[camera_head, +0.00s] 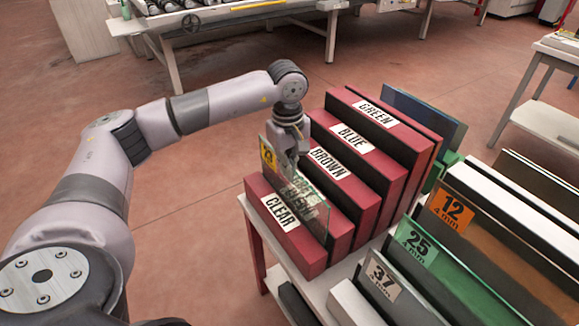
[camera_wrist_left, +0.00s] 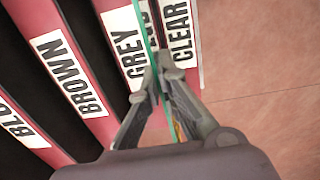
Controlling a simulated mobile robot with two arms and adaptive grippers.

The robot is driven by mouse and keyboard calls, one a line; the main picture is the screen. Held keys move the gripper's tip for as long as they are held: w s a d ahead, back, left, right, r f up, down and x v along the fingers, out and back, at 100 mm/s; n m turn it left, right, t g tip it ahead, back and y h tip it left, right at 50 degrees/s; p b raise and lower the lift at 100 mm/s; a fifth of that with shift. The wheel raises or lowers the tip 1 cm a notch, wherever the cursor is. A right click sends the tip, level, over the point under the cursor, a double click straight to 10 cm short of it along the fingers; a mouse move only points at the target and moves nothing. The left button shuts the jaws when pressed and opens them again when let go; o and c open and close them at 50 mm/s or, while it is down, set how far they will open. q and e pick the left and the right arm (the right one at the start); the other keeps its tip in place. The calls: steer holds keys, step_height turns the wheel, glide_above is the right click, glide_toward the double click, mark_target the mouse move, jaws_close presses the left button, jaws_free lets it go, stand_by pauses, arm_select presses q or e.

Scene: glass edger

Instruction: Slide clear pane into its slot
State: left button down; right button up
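The clear pane (camera_head: 316,212) is a thin see-through sheet with a greenish edge and a yellow label. It stands roughly upright at the CLEAR end of the red slotted rack (camera_head: 318,258). My left gripper (camera_head: 291,170) is shut on its top edge. In the left wrist view the gripper (camera_wrist_left: 164,75) pinches the pane (camera_wrist_left: 144,28), whose edge runs between the GREY and CLEAR labels. The CLEAR label (camera_head: 280,212) is on the nearest divider; the GREY label shows partly through the glass. The pane's lower edge is hidden, so I cannot tell how deep it sits. My right gripper is not in view.
The BROWN (camera_head: 327,162), BLUE (camera_head: 352,138) and GREEN (camera_head: 376,114) dividers rise stepwise behind. A dark blue pane (camera_head: 440,120) stands at the far end. Numbered panes, including an orange-labelled one (camera_head: 452,210), stand close on the right. Open floor lies left of the rack.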

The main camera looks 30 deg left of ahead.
arm_select(q)
steer(key=shift+f+b, duration=0.3)
stand_by(0.5)
steer(key=c, duration=2.3)
jaws_free()
steer(key=o, duration=0.6)
steer(key=shift+f, duration=0.1)
steer(key=r, duration=1.2)
steer(key=shift+s+r, duration=0.1)
steer(key=shift+s, duration=0.1)
steer(key=shift+s, duration=0.1)
